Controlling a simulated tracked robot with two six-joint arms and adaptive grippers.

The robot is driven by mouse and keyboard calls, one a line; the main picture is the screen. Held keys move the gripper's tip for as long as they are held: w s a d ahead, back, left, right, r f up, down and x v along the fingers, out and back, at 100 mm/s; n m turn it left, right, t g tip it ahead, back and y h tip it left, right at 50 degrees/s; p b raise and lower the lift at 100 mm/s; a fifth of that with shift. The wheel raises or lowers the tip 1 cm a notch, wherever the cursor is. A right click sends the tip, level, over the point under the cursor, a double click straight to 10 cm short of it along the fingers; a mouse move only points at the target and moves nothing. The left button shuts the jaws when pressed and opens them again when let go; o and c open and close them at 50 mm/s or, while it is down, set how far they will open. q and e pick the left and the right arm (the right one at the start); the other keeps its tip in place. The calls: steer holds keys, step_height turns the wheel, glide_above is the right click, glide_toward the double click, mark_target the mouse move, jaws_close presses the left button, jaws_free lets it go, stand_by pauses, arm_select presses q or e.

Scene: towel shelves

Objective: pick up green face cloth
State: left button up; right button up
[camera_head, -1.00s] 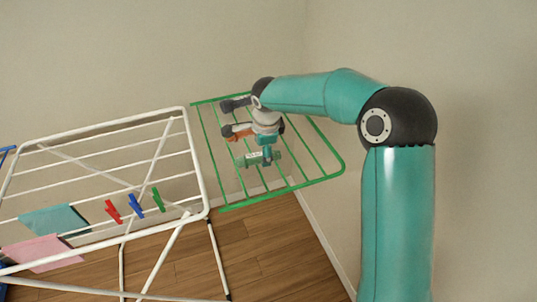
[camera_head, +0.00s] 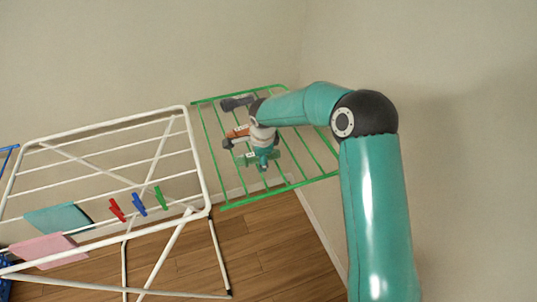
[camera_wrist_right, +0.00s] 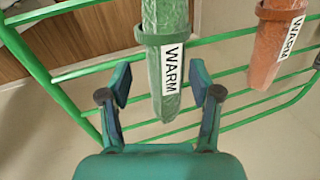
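The green face cloth (camera_wrist_right: 165,55) is a roll with a white WARM label. It lies on the green wire rack (camera_wrist_right: 45,75), and in the head view a small part of it (camera_head: 243,159) shows beside my right gripper (camera_head: 263,163). In the right wrist view the right gripper (camera_wrist_right: 160,85) is open, with one finger on each side of the cloth's near end. Gaps show between the fingers and the cloth, and I cannot tell how deep the fingers reach. My left gripper is not in view.
An orange roll (camera_wrist_right: 273,45), also labelled WARM, lies to the right of the green one. A white drying rack (camera_head: 110,128) stands to the left with a teal cloth (camera_head: 58,219), a pink cloth (camera_head: 42,248) and red, blue and green pegs (camera_head: 139,204). Walls stand behind.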

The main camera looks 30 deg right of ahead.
steer(key=c, duration=0.9)
steer(key=shift+r, duration=0.1)
